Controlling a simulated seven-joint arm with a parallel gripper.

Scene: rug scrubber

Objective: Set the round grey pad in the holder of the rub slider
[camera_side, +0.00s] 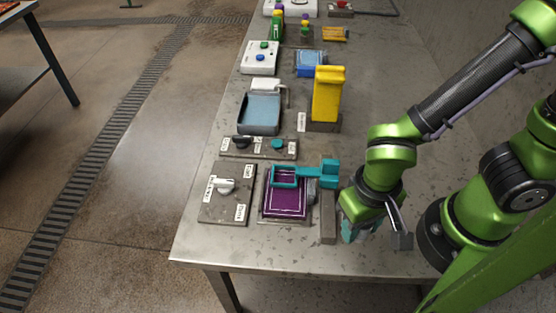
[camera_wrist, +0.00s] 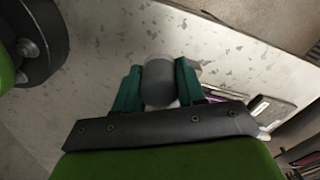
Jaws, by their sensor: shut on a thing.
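The round grey pad (camera_wrist: 158,90) is between the two green fingers of my gripper (camera_wrist: 157,80) in the wrist view, one finger on each side. In the side view my gripper (camera_side: 358,230) is low over the table's right front part, and the pad cannot be made out there. The teal rub slider (camera_side: 320,173) lies across the purple rug (camera_side: 285,203), with its open frame-like holder (camera_side: 286,177) at the left end over the rug's far part. My gripper is to the right of the slider and nearer the front edge. Whether the pad touches the table is unclear.
A grey block (camera_side: 328,218) stands between the rug and my gripper. A panel with a white knob (camera_side: 225,187) lies left of the rug. Behind are a panel with dark and teal knobs (camera_side: 258,147), a blue tray (camera_side: 260,112) and a tall yellow block (camera_side: 327,95).

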